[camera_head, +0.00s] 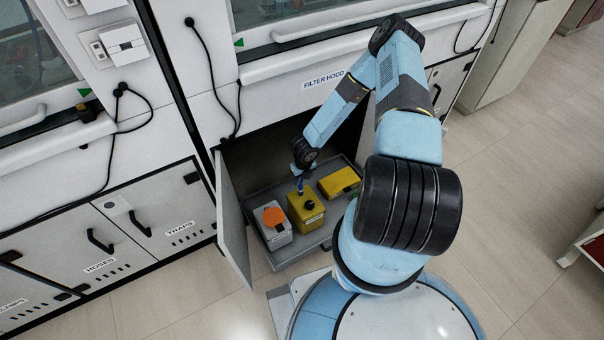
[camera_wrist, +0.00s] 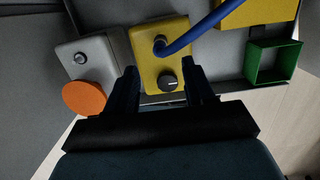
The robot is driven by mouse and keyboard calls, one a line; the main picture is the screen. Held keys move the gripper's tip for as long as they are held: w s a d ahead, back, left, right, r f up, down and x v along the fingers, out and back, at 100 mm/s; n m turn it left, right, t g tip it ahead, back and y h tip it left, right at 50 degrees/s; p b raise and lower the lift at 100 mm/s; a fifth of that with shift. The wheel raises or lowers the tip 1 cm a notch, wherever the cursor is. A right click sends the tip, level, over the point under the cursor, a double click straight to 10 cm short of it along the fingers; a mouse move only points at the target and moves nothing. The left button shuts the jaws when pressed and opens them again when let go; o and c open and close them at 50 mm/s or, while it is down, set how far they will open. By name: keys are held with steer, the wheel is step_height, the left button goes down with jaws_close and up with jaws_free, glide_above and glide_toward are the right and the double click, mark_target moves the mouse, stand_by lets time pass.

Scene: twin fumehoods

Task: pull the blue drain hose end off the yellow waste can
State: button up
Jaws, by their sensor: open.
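The yellow waste can (camera_head: 306,222) stands in a grey pull-out tray in the open cabinet. In the wrist view, the can's top (camera_wrist: 147,75) has a black knobbed cap and a round port. The blue drain hose (camera_wrist: 193,35) runs from the upper right down to this port, its end (camera_wrist: 160,47) seated there. In the head view a short piece of hose (camera_head: 300,186) shows above the can. My gripper (camera_wrist: 161,70) is open and empty, pointing at the can's top. Its fingers appear either side of the black cap, with the hose end just beyond the tips.
A pale can (camera_head: 278,239) with an orange disc (camera_head: 273,216) stands left of the waste can. Another yellow container (camera_head: 338,181) lies to the right. A green open box (camera_wrist: 250,62) shows in the wrist view. The open cabinet door (camera_head: 232,230) flanks the tray's left.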

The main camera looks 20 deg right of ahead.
mark_target(300, 185)
steer(key=f, duration=0.6)
steer(key=w+f, duration=0.1)
steer(key=f, duration=0.2)
steer(key=shift+a+f, duration=0.15)
steer(key=shift+f, duration=0.25)
jaws_close()
steer(key=c, duration=0.6)
jaws_free()
steer(key=shift+c, duration=0.2)
jaws_close()
steer(key=shift+r, duration=0.75)
steer(key=shift+w+r, duration=0.1)
steer(key=shift+r, duration=0.25)
steer(key=shift+r, duration=0.35)
